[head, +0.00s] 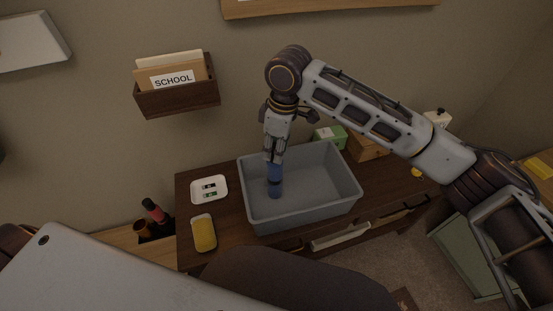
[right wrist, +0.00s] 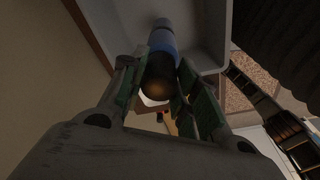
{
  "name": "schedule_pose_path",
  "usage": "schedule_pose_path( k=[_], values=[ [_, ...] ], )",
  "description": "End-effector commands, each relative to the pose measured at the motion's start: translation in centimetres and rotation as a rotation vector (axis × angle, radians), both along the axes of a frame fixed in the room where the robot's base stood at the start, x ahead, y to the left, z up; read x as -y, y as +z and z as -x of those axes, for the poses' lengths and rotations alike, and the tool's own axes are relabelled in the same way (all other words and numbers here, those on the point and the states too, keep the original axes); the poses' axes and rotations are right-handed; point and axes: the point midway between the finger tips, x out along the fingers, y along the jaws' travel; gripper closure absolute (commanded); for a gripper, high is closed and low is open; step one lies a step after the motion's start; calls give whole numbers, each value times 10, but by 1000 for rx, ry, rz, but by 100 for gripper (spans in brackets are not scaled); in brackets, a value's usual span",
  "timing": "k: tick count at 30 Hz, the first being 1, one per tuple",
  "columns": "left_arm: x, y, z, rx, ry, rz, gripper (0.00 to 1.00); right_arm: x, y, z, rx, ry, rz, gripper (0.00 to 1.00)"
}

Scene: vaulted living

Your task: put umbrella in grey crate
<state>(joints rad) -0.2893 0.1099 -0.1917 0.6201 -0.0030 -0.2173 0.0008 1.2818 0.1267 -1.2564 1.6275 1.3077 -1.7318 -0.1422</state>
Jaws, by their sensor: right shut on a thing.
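The umbrella is a short blue cylinder (head: 274,181) with a dark end, hanging upright in the left part of the grey crate (head: 318,209) in the head view. My right gripper (head: 273,156) is above it, pointing down and shut on its upper end. In the right wrist view the umbrella (right wrist: 162,52) lies between the two fingers (right wrist: 158,88) and reaches out over the grey crate (right wrist: 207,28). I cannot tell whether its lower end touches the crate floor. The rest of the crate is empty. My left gripper is not in view.
The crate stands on a dark wooden cabinet (head: 228,225). Left of it are a white dish (head: 209,182) with small batteries and a yellow sponge-like item (head: 203,233). A green box (head: 330,134) and a wooden box (head: 366,147) stand behind it. A file holder (head: 178,98) hangs on the wall.

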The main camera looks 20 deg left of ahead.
Motion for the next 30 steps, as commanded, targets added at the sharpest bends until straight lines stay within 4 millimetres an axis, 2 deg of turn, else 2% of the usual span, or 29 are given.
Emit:
schedule_pose_path(
  k=[14,24,30],
  values=[
    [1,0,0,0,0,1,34,0,-7,0,1,0,-2,100],
    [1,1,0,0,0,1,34,0,-38,0,1,0,0,100],
    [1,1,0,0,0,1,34,0,-42,0,1,0,-2,100]
  ],
)
